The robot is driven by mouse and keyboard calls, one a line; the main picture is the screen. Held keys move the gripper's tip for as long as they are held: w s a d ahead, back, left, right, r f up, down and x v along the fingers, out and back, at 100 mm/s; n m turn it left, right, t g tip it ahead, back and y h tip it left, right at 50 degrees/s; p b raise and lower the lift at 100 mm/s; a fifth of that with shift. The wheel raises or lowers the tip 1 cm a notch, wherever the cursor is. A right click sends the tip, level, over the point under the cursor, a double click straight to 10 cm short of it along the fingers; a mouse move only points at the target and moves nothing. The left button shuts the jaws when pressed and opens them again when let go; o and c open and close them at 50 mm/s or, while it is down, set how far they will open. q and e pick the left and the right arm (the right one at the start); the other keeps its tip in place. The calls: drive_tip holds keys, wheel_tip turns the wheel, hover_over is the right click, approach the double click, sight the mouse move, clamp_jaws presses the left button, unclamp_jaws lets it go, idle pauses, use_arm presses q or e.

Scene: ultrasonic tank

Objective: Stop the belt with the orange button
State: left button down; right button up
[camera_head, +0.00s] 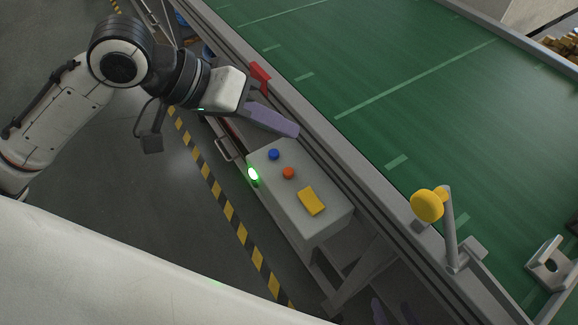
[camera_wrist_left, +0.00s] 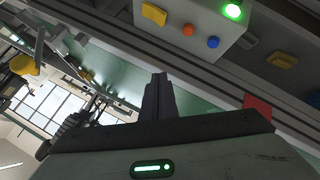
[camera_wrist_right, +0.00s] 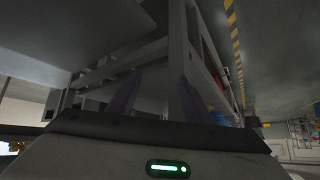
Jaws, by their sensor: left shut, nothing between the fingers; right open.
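The orange button (camera_head: 288,173) sits on top of a grey control box (camera_head: 325,228), between a blue button (camera_head: 273,154) and a yellow rectangular plate (camera_head: 312,201). It also shows in the left wrist view (camera_wrist_left: 188,30). My left gripper (camera_head: 295,130) is shut and empty. Its purple fingers appear above the box's far edge, beside the belt rail, apart from the orange button. My right gripper (camera_wrist_right: 157,88) is open and empty, low near the belt frame's legs. The green belt (camera_head: 430,95) lies beyond the box; whether it moves cannot be told.
A green lamp (camera_head: 253,174) glows on the box's side. A yellow round-headed post (camera_head: 427,205) stands on the rail to the right. A red block (camera_head: 260,76) is on the rail behind my left gripper. Yellow-black floor tape (camera_head: 228,208) runs alongside; floor beyond is open.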

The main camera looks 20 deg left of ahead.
use_arm(q)
drive_tip(key=b, duration=0.8)
hover_over(288, 173)
drive_tip(key=a, duration=0.1)
wheel_tip(288, 173, down, 6)
drive_tip(key=shift+s+a+r, duration=0.1)
drive_tip(key=shift+s, duration=0.05)
drive_tip(key=shift+f+b, duration=0.45)
drive_tip(key=shift+f, duration=0.95)
use_arm(e)
wheel_tip(288, 173, down, 7)
drive_tip(key=w+a, duration=0.1)
drive_tip(key=shift+w+a, duration=0.25)
drive_tip(key=shift+a, duration=0.1)
drive_tip(key=shift+d, duration=0.15)
use_arm(q)
drive_tip(key=shift+f, duration=0.25)
use_arm(e)
drive_tip(key=shift+r, duration=0.15)
use_arm(q)
drive_tip(key=shift+f, duration=0.25)
use_arm(e)
drive_tip(key=shift+r, duration=0.1)
